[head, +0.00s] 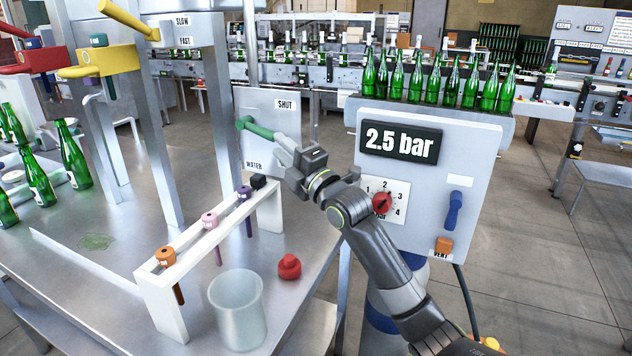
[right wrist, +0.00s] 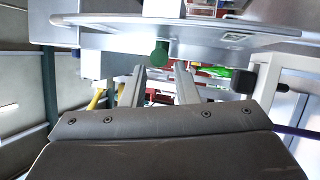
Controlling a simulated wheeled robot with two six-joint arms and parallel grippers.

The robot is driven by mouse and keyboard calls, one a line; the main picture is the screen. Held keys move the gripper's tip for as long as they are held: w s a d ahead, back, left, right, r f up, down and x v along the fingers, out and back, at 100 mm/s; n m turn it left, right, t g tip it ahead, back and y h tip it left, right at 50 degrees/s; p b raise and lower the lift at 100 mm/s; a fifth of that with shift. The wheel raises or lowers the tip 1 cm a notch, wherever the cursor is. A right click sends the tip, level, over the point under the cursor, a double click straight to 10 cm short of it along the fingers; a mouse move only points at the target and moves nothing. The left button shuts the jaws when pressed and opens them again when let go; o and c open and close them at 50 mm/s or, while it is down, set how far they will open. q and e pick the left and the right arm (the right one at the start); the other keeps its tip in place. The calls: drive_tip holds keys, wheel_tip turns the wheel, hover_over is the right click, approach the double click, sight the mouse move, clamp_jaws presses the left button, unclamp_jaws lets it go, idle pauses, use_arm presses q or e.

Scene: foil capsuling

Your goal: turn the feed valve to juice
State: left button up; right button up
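The feed valve's green handle (head: 258,130) sticks out from a pale panel (head: 262,105) in the head view. SHUT is printed at the panel's upper right and WATER at its lower left; I see no juice label, and part of the panel is behind my gripper. My right gripper (head: 283,146) is at the handle's near end. In the right wrist view a green round end (right wrist: 160,52) shows between the two spread fingertips (right wrist: 160,70). The fingers are apart, and I cannot tell whether they touch the handle. My left gripper is not in view.
A white rack (head: 205,240) with coloured tools, a clear beaker (head: 238,310) and a red knob-like piece (head: 289,267) are on the steel table. A 2.5 bar pressure cabinet (head: 470,150) with green bottles above stands right of the valve panel, beside my right arm.

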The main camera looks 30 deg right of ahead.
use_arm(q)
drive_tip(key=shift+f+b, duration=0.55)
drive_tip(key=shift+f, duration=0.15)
use_arm(e)
drive_tip(key=v, duration=1.1)
drive_tip(key=shift+c, duration=0.5)
